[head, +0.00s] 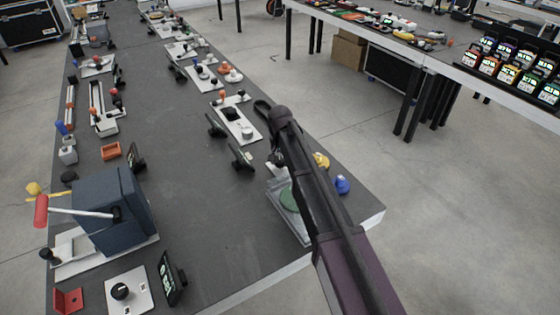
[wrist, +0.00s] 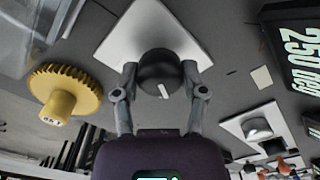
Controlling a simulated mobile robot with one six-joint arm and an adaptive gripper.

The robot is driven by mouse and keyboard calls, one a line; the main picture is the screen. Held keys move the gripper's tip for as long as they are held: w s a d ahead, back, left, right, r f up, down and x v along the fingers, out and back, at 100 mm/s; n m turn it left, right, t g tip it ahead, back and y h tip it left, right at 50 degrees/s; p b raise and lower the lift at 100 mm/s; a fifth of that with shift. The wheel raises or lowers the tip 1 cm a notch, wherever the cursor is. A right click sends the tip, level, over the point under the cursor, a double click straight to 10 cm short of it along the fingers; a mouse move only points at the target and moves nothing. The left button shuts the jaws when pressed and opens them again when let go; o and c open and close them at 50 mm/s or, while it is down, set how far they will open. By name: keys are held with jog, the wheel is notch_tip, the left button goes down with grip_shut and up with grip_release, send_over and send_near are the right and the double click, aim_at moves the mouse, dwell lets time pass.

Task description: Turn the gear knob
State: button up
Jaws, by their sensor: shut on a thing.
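A dark round knob (wrist: 160,72) with a white pointer mark sits on a white square plate (wrist: 150,28) in the wrist view. My gripper (wrist: 160,80) has one finger on each side of the knob and is shut on it. A yellow gear-toothed piece (wrist: 67,92) with a round hub stands to the left of my gripper, apart from it. In the head view my arm reaches to the table's right side, and my gripper (head: 278,160) is there; the arm hides the held knob. A yellow piece (head: 321,160) shows just right of the arm.
A display (wrist: 292,50) reading about 250 deg stands right of the knob. In the head view, a clear box with a green disc (head: 288,198) and a blue knob (head: 342,184) are close to my arm. The table's (head: 205,205) middle is clear.

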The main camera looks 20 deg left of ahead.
jog(key=shift+d, duration=0.1)
jog(key=shift+n, duration=2.8)
jog(key=o, duration=1.1)
jog(key=shift+o, duration=0.2)
jog(key=shift+m, duration=0.5)
